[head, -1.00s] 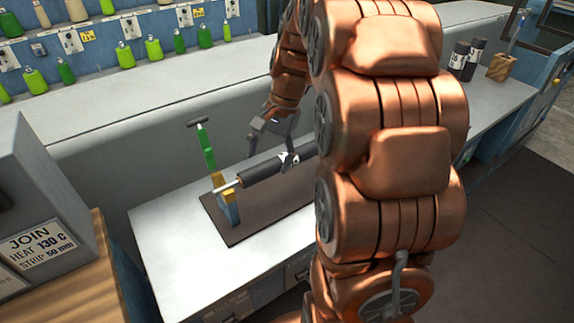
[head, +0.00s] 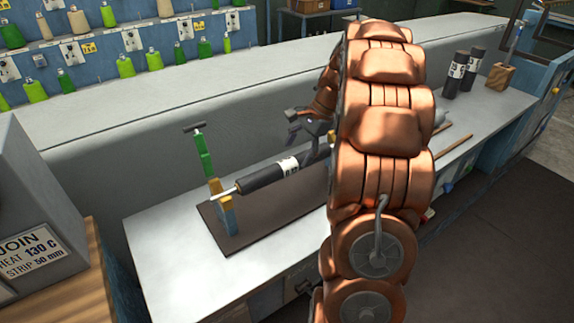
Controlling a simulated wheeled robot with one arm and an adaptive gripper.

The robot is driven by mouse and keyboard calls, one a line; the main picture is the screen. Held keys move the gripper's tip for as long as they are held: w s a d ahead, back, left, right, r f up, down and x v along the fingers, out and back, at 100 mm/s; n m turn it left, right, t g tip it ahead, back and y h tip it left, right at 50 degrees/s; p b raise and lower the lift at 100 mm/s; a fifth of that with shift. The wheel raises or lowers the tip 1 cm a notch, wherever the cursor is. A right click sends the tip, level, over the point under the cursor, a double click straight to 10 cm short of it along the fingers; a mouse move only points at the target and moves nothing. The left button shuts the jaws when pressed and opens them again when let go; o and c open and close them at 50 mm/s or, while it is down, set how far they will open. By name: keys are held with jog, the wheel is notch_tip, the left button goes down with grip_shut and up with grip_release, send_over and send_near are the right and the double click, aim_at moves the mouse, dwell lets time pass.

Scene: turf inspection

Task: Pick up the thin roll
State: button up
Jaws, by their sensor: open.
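A long dark roll (head: 262,176) with a white label band lies on its side on a pale rod. The rod's left end rests on a yellow and blue stand (head: 227,213) with a green upright handle (head: 203,155). My arm hides the roll's right end. My gripper (head: 308,143) is open and partly hidden by my arm. It shows above and just behind the roll, right of the label; whether it touches the roll I cannot tell.
A brown mat (head: 235,237) lies under the stand on the pale worktop (head: 160,250). A wooden block (head: 501,77) with tools stands right of the upright rolls. A wooden stick (head: 454,146) lies right of my arm. A grey wall (head: 130,190) rises behind the worktop.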

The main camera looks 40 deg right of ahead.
aim_at(290, 161)
jog(key=shift+w+a+f, duration=0.2)
jog(key=shift+a+f, duration=0.15)
jog(key=p+x, duration=0.1)
jog(key=x, duration=0.3)
jog(key=shift+a, duration=0.15)
jog(key=shift+c, duration=0.4)
grip_shut()
